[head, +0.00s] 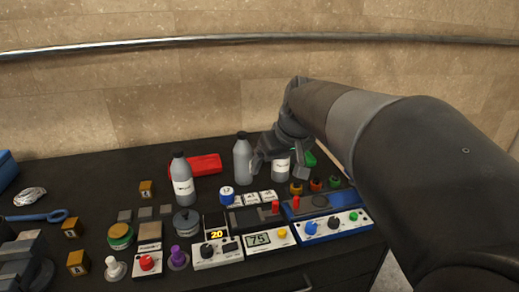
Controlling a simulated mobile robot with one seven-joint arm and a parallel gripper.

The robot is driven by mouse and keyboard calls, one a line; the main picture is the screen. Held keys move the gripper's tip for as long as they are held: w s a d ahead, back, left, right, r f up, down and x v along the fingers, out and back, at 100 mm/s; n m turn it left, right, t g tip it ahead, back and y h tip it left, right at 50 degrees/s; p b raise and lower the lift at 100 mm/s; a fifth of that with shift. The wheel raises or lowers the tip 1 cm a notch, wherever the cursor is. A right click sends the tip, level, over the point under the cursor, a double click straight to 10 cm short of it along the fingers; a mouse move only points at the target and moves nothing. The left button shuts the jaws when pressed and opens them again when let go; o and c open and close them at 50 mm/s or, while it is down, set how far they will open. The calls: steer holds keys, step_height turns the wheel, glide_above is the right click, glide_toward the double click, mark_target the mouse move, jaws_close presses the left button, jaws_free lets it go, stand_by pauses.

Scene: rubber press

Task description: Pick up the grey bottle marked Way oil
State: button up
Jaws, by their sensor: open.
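Three grey bottles with dark caps stand upright on the black bench top. The left bottle (182,183) has a white label whose print is too small to read. The middle bottle (242,160) stands farther back, and I cannot read any mark on it. The right bottle (281,167) has a white label, also unreadable, and its upper part is hidden behind my gripper. I cannot tell which one is marked Way oil. My gripper (279,168) is open, with its fingers showing on either side of the right bottle. I cannot tell whether they touch it.
A red case (195,165) lies behind the left and middle bottles. A green object (309,158) is right of the gripper. Control boxes (270,237) with knobs and buttons line the bench front. Blue-handled pliers (38,216) lie at left. The back-left bench is fairly clear.

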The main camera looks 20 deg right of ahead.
steer(key=w+d+f+n+y, duration=0.1)
steer(key=w+d+f, duration=0.2)
steer(key=w+d, duration=0.6)
steer(key=w+d+f+n, duration=0.15)
steer(key=w+d, duration=0.35)
steer(key=w, duration=0.8)
steer(key=w+a+f+t, duration=0.1)
steer(key=w+f, duration=0.4)
steer(key=f, duration=0.5)
steer(key=shift+w+a, duration=0.35)
steer(key=shift+a, duration=0.05)
steer(key=shift+c, duration=0.6)
steer(key=shift+r, duration=0.15)
jaws_close()
